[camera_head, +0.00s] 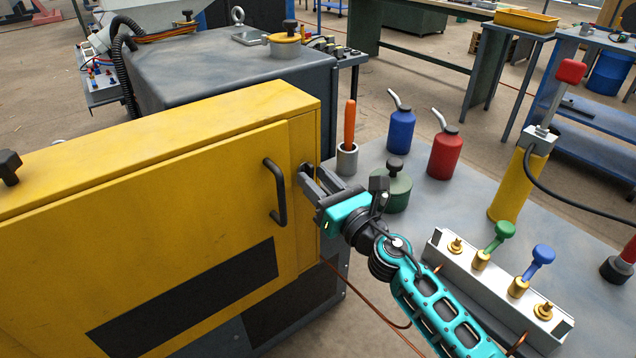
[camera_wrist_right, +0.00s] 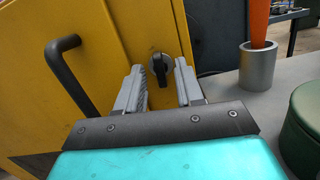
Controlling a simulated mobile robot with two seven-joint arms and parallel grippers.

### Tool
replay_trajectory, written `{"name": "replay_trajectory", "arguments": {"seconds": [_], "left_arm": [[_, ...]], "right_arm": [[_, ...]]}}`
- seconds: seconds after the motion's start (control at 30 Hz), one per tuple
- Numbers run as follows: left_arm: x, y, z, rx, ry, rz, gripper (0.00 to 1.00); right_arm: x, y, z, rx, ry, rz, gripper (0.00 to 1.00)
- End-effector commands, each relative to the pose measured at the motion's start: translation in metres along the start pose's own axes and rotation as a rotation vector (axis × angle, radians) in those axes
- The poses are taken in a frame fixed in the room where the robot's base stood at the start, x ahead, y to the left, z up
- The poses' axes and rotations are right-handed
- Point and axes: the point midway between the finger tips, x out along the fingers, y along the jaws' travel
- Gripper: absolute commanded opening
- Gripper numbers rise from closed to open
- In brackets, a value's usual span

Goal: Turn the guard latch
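The yellow guard (camera_head: 150,210) is a box with a door and a black bar handle (camera_head: 277,192). The guard latch (camera_wrist_right: 160,69) is a small black knob on the yellow face to the right of the handle; its grip points roughly up and down. In the head view my right gripper (camera_head: 311,180) is at the guard's right end and mostly hides the latch. In the right wrist view the two grey fingers (camera_wrist_right: 159,82) are apart, one on each side of the latch, with visible gaps. Contact with the latch is not visible. My left gripper is not in view.
The grey table (camera_head: 420,210) to the right holds a cup with an orange-handled tool (camera_head: 349,125), a green canister (camera_head: 393,190), blue (camera_head: 401,130) and red (camera_head: 443,155) oil cans, and a valve block (camera_head: 495,290). The black handle stands close left of my gripper.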

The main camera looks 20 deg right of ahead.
Motion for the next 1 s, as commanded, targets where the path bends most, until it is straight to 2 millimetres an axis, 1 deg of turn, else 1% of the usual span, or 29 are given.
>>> {"name": "replay_trajectory", "arguments": {"seconds": [0.27,0.8,1.0], "left_arm": [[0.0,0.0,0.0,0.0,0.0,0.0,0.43],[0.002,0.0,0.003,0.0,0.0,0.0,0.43],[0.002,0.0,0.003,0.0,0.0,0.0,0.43]], "right_arm": [[-0.003,0.0,0.0,0.003,0.001,-0.001,0.37],[-0.054,0.0,0.007,0.004,0.001,-0.001,0.37],[-0.06,0.0,0.009,0.004,0.0,-0.001,0.37]]}}
